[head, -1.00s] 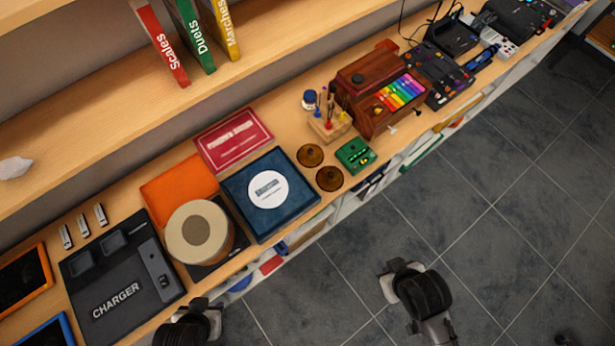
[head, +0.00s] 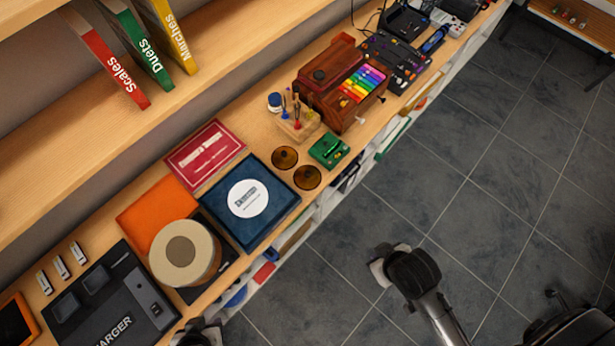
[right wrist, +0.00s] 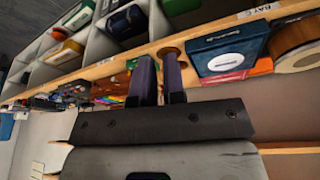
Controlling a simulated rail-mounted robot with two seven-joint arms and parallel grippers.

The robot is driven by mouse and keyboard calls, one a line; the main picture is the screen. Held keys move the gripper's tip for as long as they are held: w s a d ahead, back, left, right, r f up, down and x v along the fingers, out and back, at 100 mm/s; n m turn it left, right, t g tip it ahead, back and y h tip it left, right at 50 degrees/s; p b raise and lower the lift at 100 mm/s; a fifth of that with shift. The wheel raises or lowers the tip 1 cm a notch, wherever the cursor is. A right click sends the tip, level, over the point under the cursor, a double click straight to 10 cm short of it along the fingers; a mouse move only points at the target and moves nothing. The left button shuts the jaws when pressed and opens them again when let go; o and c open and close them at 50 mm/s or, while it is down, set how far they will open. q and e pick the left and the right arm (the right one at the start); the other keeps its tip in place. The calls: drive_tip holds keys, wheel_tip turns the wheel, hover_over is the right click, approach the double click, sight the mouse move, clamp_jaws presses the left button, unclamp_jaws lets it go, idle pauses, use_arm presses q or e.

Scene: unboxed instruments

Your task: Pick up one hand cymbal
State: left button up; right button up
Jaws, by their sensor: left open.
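Two brown, round hand cymbals lie flat and side by side on the wooden shelf in the head view, one (head: 284,158) at the back left and one (head: 307,177) nearer the shelf edge. My left gripper (head: 206,330) is open at the bottom left of the head view, partly cut off and well away from the cymbals. My right gripper (head: 380,269) is over the floor in front of the shelf, apart from the cymbals. In the right wrist view its two purple fingers (right wrist: 160,78) stand apart with nothing held; a brown cymbal (right wrist: 168,49) shows beyond them.
A green box (head: 329,149) sits right of the cymbals, and a blue box (head: 249,199) sits left. A tool holder (head: 297,128) and a brown wooden case (head: 335,82) stand behind. A drum (head: 184,253) is further left. The floor in front is clear.

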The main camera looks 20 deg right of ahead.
drive_tip(key=o, duration=0.8)
